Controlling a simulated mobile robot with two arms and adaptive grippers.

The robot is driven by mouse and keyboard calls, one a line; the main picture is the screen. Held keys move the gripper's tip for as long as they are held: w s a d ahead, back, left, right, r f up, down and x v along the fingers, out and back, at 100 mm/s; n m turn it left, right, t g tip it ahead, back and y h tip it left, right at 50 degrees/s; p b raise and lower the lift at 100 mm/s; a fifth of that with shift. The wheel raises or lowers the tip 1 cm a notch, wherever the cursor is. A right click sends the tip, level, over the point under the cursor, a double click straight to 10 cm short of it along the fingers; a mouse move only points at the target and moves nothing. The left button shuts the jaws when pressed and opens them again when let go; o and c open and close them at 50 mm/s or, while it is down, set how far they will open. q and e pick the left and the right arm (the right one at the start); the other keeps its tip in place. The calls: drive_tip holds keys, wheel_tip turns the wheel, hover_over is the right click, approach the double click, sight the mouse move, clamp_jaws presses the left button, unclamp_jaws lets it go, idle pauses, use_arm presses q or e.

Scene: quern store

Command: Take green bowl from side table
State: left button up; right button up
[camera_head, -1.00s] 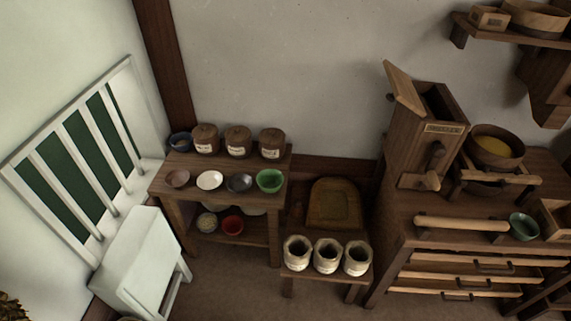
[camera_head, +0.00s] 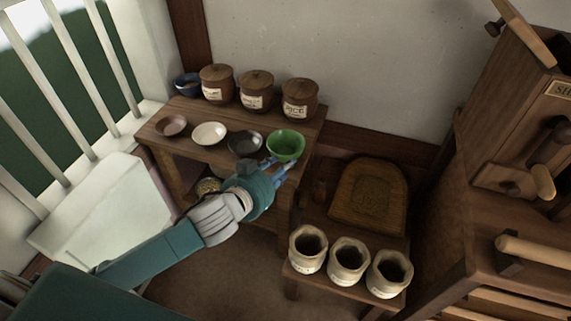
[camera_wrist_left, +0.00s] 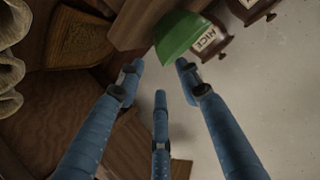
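The green bowl (camera_head: 286,145) stands upright at the front right corner of the wooden side table (camera_head: 228,165). My left gripper (camera_head: 280,166) is just in front of the bowl at the table's front edge. In the left wrist view its blue fingers (camera_wrist_left: 160,75) are spread apart with nothing between them, and the bowl lies beyond their tips. Whether a finger touches the bowl, I cannot tell. My right gripper is not in view.
A dark bowl (camera_head: 244,142), a white bowl (camera_head: 209,134) and a brown bowl (camera_head: 171,126) line the table's front. Lidded jars (camera_head: 257,92) stand behind. A low bench with sacks (camera_head: 348,260) is at the right.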

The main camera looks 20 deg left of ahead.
sight(299, 154)
use_arm(q)
drive_tip(key=w, duration=0.1)
drive_tip(key=w+d, duration=0.1)
drive_tip(key=w, duration=0.2)
drive_tip(key=shift+d+f+b, duration=0.25)
drive_tip(key=shift+f+b, duration=0.05)
drive_tip(key=shift+f, duration=0.05)
drive_tip(key=shift+b+x, duration=0.5)
drive_tip(key=shift+x, duration=2.75)
drive_tip(key=shift+r, duration=0.1)
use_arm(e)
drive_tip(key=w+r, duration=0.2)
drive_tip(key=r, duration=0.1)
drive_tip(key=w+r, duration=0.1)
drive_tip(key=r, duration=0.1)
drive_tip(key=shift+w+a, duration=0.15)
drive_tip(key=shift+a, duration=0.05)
use_arm(q)
drive_tip(key=shift+c, duration=0.2)
clamp_jaws()
